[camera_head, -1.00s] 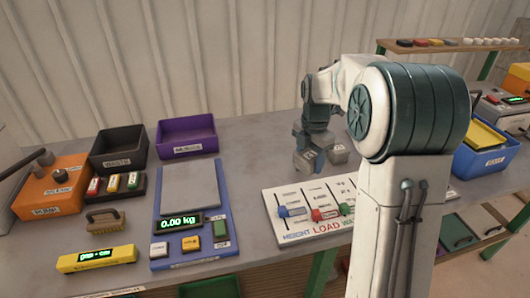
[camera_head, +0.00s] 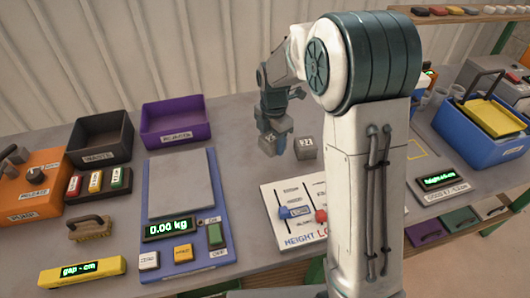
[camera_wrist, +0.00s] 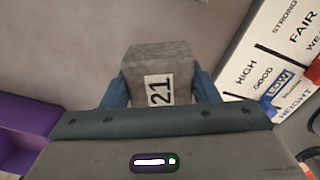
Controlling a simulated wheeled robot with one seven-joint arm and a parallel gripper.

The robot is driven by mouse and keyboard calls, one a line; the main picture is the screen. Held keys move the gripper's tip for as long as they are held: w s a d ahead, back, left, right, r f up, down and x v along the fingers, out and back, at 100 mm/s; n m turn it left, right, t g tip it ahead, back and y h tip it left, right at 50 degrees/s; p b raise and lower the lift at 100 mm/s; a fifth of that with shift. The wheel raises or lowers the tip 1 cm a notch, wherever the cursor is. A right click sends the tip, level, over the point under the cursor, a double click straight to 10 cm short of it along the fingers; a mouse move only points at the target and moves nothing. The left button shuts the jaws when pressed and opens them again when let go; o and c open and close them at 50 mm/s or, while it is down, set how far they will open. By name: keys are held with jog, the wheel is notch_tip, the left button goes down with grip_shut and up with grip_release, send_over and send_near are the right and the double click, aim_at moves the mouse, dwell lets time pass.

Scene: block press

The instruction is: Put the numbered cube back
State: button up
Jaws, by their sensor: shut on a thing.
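A grey cube labelled 21 (camera_wrist: 160,88) is between the blue fingers of my gripper (camera_wrist: 160,92) in the wrist view. In the head view my gripper (camera_head: 277,124) points down over the grey table, shut on this cube (camera_head: 268,144). I cannot tell whether the cube touches the table. A second grey cube (camera_head: 305,148) stands on the table just right of the held one, apart from it; its number looks like 22.
A blue scale (camera_head: 180,190) reads 0.00 kg. A purple bin (camera_head: 175,122) and a black bin (camera_head: 100,140) stand at left. A white slider board (camera_head: 285,205) lies in front of the cubes. A blue crate (camera_head: 480,130) stands at right. Table between purple bin and cubes is clear.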

aim_at(265, 162)
jog(key=shift+s+a+f, duration=0.15)
jog(key=shift+a+f, duration=0.25)
jog(key=shift+a, duration=0.2)
jog(key=shift+s+a+f, duration=0.1)
jog(key=shift+a+f, duration=0.3)
jog(key=shift+a, duration=0.15)
jog(key=shift+f+p, duration=0.4)
jog(key=shift+f, duration=1.5)
jog(key=shift+f, duration=0.15)
jog(key=o, duration=1.4)
jog(key=shift+c, duration=0.2)
